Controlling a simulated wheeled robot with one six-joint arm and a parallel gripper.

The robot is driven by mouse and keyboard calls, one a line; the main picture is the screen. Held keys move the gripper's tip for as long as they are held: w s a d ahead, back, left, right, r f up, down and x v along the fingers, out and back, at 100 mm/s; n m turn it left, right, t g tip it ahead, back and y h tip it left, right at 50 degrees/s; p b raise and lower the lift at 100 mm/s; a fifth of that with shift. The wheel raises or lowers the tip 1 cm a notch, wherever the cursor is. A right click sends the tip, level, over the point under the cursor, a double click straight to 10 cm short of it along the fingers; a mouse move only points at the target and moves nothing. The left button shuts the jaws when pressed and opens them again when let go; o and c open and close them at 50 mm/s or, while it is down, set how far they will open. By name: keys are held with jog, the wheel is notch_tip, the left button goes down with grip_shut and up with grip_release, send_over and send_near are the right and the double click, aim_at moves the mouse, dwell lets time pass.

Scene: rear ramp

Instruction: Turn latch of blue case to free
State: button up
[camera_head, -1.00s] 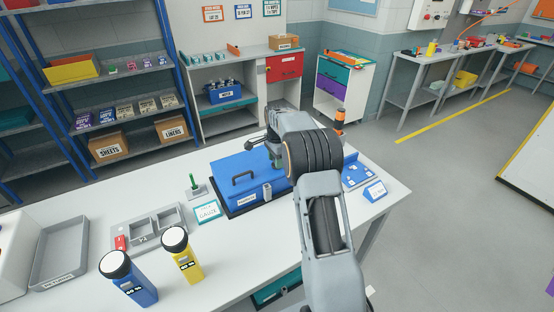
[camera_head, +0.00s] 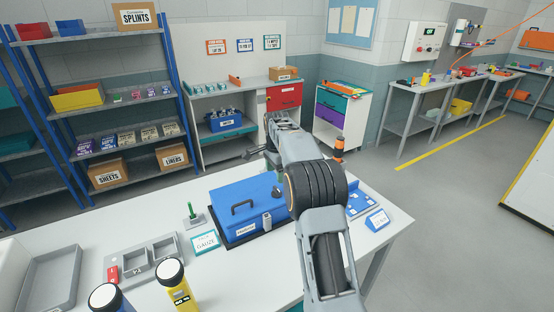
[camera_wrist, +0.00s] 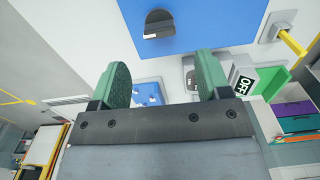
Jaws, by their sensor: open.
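The blue case (camera_head: 232,222) stands closed on the white bench in the head view, with a black handle (camera_head: 243,207) on its lid. A small grey fitting (camera_head: 267,221) sits on its front; I cannot tell how it is turned. In the wrist view a blue surface (camera_wrist: 205,28), seemingly the case, fills the top, with a dark opening or fitting (camera_wrist: 158,24) in it. My gripper (camera_wrist: 162,75) is open and empty, its green pads apart, with the blue surface beyond the fingertips. My arm hides the right end of the case in the head view.
A gauze card (camera_head: 206,243) and a green peg on a stand (camera_head: 192,214) are left of the case. A blue plate (camera_head: 358,206) and small sign (camera_head: 377,221) are to its right. Two capped bottles, blue and yellow (camera_head: 177,290), stand in front.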

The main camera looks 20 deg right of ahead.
notch_tip(320, 180, up, 6)
jog(key=shift+r, duration=0.2)
dwell(0.6)
jog(key=n, duration=0.5)
send_over(276, 187)
jog(key=f, duration=0.2)
jog(key=s+f, duration=0.1)
jog(key=f, duration=0.1)
jog(key=shift+f, duration=0.3)
jog(key=s+a+n+t, duration=0.2)
jog(key=s+a+n, duration=0.4)
jog(key=s, duration=0.9)
jog(key=s+a+r+n+t, duration=0.1)
jog(key=s+a+n, duration=0.4)
jog(key=s, duration=0.9)
jog(key=shift+s+a+r+n+t, duration=0.3)
jog(key=shift+s+a+n+t, duration=0.15)
jog(key=shift+t, duration=0.35)
